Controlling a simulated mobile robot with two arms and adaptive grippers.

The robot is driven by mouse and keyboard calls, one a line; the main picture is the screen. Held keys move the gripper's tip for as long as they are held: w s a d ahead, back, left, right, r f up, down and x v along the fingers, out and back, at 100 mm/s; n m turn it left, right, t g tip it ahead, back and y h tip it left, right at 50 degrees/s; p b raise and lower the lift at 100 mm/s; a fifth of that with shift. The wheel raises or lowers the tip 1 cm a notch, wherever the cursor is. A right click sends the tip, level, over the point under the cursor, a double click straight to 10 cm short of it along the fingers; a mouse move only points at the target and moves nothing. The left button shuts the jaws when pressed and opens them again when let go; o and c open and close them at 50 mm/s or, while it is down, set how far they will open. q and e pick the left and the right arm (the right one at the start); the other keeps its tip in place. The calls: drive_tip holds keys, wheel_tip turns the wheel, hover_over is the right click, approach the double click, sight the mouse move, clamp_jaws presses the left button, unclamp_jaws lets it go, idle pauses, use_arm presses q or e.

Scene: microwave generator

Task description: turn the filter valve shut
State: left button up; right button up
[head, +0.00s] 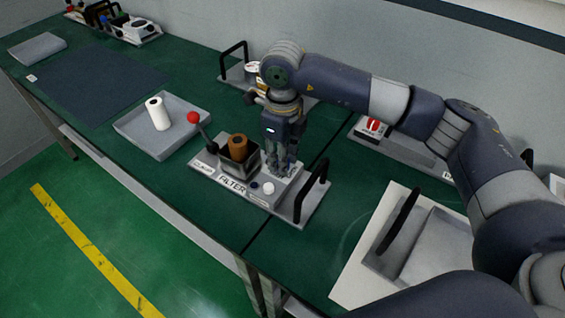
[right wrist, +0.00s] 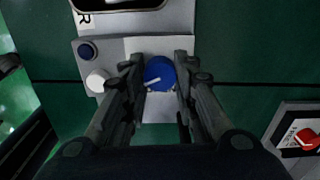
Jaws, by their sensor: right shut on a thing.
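The filter unit (head: 232,184) is a grey base with a "FILTER" label, standing on the green bench. In the right wrist view, its filter valve is a round blue knob (right wrist: 160,72) with a white pointer line slanting across it. My right gripper (head: 280,168) reaches down from above onto the right part of the unit. Its fingers are shut on the blue knob, one on each side. In the head view the fingers hide the knob. My left gripper is not in view.
Beside the valve are a white knob (right wrist: 97,80) and a dark blue button (right wrist: 87,50). A red-ball lever (head: 194,118) and brown cylinder (head: 238,147) stand on the unit's left part, a black handle (head: 312,188) at its right. A grey tray (head: 138,132) holds a white roll (head: 158,114).

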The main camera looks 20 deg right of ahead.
drive_tip(key=m+b, duration=0.2)
drive_tip(key=m, duration=0.2)
drive_tip(key=shift+m, duration=0.4)
drive_tip(key=shift+b, duration=0.3)
drive_tip(key=o, duration=1.1)
wheel_tip(320, 180, up, 12)
drive_tip(key=shift+r, duration=0.1)
